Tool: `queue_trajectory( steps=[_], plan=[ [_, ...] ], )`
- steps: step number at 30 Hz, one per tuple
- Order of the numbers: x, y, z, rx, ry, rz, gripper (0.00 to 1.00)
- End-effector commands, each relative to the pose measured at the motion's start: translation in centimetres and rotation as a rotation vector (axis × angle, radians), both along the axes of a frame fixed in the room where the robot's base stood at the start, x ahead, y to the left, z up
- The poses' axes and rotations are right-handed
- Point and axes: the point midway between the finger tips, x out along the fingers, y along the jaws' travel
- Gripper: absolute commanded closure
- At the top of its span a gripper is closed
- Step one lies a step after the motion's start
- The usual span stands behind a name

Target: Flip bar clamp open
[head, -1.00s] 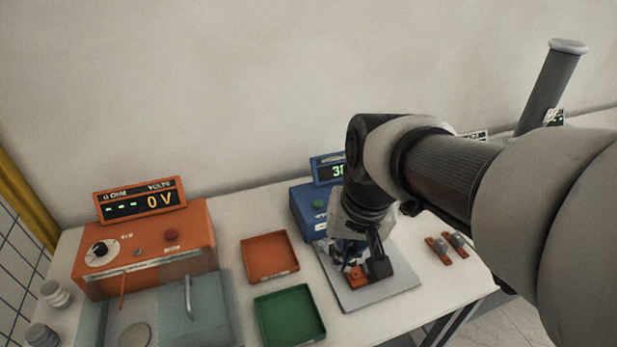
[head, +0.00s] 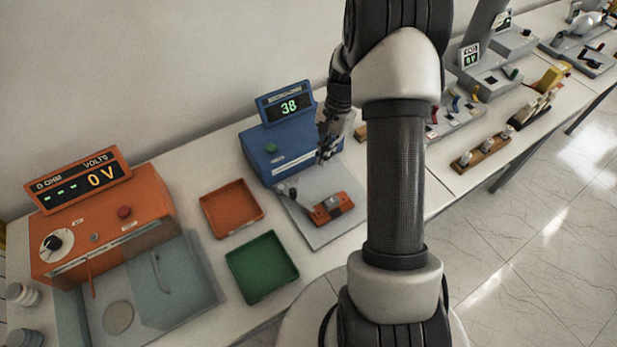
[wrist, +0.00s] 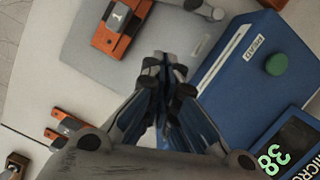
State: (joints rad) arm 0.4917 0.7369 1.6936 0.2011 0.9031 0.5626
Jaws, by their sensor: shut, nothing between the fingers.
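The fixture with the clamp stands on a grey plate (head: 290,220) in front of the blue box. It has an orange block (head: 322,217) with a dark bar (head: 333,207) lying across it, and a grey lever with a dark end (head: 286,190) at its left. The wrist view shows the orange block (wrist: 104,38) marked "1" at the upper left, with the dark bar (wrist: 118,14) across it. Whether the bar is latched cannot be told. My gripper (head: 325,156) is shut and empty, above the back of the plate beside the blue box. Its fingertips (wrist: 163,62) are apart from the block.
The blue meter box (head: 290,150) reads 38 and stands close to my gripper. An orange tray (head: 231,208) and a green tray (head: 262,267) lie left of the plate. An orange volt meter (head: 100,225) stands far left. Other fixtures (head: 480,152) line the bench at right.

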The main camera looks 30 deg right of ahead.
Motion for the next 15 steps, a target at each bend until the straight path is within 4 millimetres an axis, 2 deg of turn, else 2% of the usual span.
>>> queue_trajectory(
  steps=[15],
  plan=[
    [-0.11,-0.03,-1.02,0.004,0.008,-0.011,1.00]
  ],
)
